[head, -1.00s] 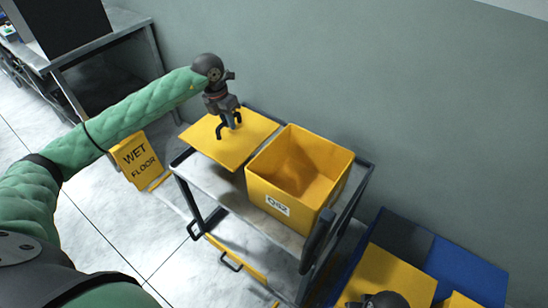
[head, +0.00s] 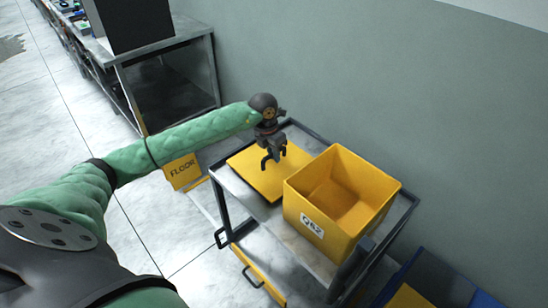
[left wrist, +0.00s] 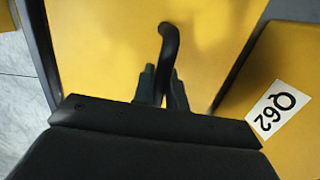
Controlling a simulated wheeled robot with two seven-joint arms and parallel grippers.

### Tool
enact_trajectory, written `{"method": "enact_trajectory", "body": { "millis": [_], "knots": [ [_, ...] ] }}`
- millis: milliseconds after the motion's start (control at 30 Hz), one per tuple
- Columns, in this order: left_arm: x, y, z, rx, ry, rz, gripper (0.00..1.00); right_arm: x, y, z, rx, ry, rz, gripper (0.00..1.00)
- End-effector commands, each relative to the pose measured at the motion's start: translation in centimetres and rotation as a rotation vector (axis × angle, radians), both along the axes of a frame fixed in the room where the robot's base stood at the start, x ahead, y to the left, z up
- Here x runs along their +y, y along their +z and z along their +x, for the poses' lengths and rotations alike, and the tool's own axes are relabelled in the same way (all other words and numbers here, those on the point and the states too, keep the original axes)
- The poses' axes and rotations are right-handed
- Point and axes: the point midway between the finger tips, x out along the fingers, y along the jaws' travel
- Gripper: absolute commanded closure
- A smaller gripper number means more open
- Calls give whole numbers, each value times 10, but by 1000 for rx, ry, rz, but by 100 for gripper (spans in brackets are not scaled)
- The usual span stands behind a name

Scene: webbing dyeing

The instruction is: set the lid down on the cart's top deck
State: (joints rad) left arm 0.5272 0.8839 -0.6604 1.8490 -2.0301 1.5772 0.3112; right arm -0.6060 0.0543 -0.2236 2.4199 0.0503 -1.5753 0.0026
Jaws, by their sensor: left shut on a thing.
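My left gripper (head: 273,163) is shut on the dark handle (left wrist: 168,45) of the flat yellow lid (head: 247,168). The lid lies level over the left part of the cart's grey top deck (head: 296,243), very low; I cannot tell whether it touches the deck. In the left wrist view the lid (left wrist: 100,60) fills the middle, below the gripper (left wrist: 163,85). My right gripper is out of view.
An open yellow bin (head: 320,220) labelled Q62 stands on the deck, close to the right of the lid. The deck has a dark raised rim. A yellow wet-floor sign (head: 182,171) is left of the cart, and a workbench (head: 170,75) stands behind.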

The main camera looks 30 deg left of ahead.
Motion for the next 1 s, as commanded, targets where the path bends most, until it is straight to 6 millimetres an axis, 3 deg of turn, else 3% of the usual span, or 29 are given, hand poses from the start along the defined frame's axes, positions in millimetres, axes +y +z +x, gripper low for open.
{"method": "enact_trajectory", "body": {
  "millis": [433, 467, 567, 867, 1000],
  "knots": [
    [0, -7, 0, -2, 0, 0, 100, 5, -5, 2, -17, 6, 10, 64],
    [0, -7, 0, -1, 0, 1, 82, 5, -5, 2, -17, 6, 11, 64],
    [0, -7, 0, -1, 0, 0, 64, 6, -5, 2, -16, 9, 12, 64],
    [0, -6, 0, -1, 0, 0, 64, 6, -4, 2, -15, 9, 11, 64],
    [2, 5, 0, -1, 0, 1, 64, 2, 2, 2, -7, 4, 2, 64]
  ]
}}
